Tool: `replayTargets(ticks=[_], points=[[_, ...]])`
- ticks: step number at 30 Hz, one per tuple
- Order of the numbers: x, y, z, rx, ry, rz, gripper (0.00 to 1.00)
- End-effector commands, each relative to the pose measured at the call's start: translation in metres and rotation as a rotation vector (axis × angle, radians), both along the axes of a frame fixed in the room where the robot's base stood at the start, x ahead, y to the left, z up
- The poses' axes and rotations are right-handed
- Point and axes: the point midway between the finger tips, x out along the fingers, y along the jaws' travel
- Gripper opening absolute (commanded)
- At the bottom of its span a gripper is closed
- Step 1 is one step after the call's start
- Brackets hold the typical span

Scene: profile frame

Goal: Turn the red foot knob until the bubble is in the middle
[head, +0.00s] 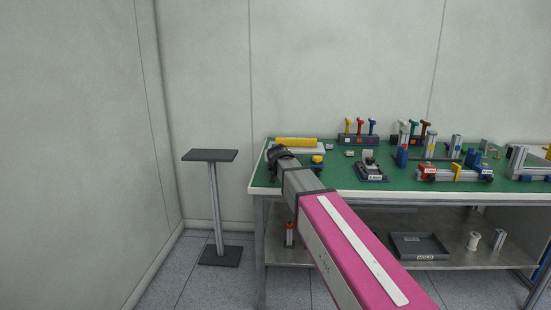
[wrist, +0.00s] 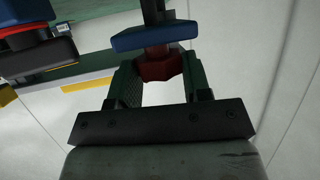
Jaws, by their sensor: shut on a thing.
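In the head view my gripper (head: 279,156) is at the table's left end, and the knob is hidden there. A yellow bar (head: 296,142) lies on a pale plate just behind my gripper. I cannot make out a bubble in either view.
The green-topped table (head: 335,178) carries several coloured fixtures, including a dark block (head: 371,174) right of my gripper. A grey stand (head: 210,156) is at the left. A dark tray (head: 419,246) lies on the lower shelf. Floor between stand and table is clear.

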Motion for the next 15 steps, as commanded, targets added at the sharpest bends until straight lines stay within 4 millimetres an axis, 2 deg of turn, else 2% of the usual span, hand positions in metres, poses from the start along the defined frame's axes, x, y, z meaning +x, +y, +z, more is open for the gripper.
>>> replayTargets(ticks=[15], points=[[0.0000, 0.0053, -0.0004, 0.002, 0.002, -0.260, 0.21]])
